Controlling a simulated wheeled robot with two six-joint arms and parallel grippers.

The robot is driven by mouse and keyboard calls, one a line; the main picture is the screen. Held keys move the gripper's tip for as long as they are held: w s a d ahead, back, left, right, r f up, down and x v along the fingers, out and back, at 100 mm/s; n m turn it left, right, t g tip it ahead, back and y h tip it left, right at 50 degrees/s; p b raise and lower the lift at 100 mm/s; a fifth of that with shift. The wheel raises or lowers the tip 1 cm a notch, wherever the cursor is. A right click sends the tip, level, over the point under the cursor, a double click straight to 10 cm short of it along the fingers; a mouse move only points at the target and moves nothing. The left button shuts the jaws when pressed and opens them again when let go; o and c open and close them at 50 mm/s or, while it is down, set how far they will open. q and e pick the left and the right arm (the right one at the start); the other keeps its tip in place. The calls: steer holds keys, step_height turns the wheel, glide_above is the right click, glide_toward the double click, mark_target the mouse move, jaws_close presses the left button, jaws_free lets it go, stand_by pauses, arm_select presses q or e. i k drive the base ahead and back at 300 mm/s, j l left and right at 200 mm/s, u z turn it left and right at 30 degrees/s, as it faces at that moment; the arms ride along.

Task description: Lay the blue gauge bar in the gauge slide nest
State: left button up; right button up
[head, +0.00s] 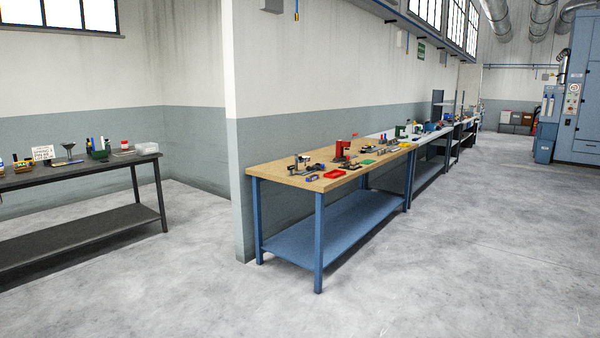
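A small blue bar-like item (312,178) lies near the front edge of the wood-topped bench (290,181), at its near end. It may be the blue gauge bar, but it is too small to tell for sure. A small grey and dark device (300,162) stands behind it on the same bench. I cannot tell whether this is the gauge slide nest. The two items are apart. Neither of my grippers is in view.
A red tray (334,174) and a red tool (341,150) share the bench, with several small items further along. A dark table (75,173) with items stands left. A wall corner (238,190) separates them. Open concrete floor (430,270) lies in front. Blue machinery (580,100) stands far right.

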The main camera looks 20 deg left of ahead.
mark_target(315, 175)
steer(key=i+j, duration=0.3)
steer(key=i, duration=0.2)
steer(key=i+j+u, duration=0.1)
steer(key=i+j, duration=0.15)
steer(key=i, duration=0.25)
steer(key=i+j, duration=0.25)
steer(key=i, duration=0.25)
steer(key=i+j+u, duration=0.1)
steer(key=i+j, duration=0.15)
steer(key=i, duration=0.25)
steer(key=i+j, duration=0.2)
steer(key=i, duration=0.35)
steer(key=i+l, duration=0.2)
steer(key=l, duration=0.15)
steer(key=i+l+u, duration=0.2)
steer(key=i+l, duration=0.2)
steer(key=l, duration=0.25)
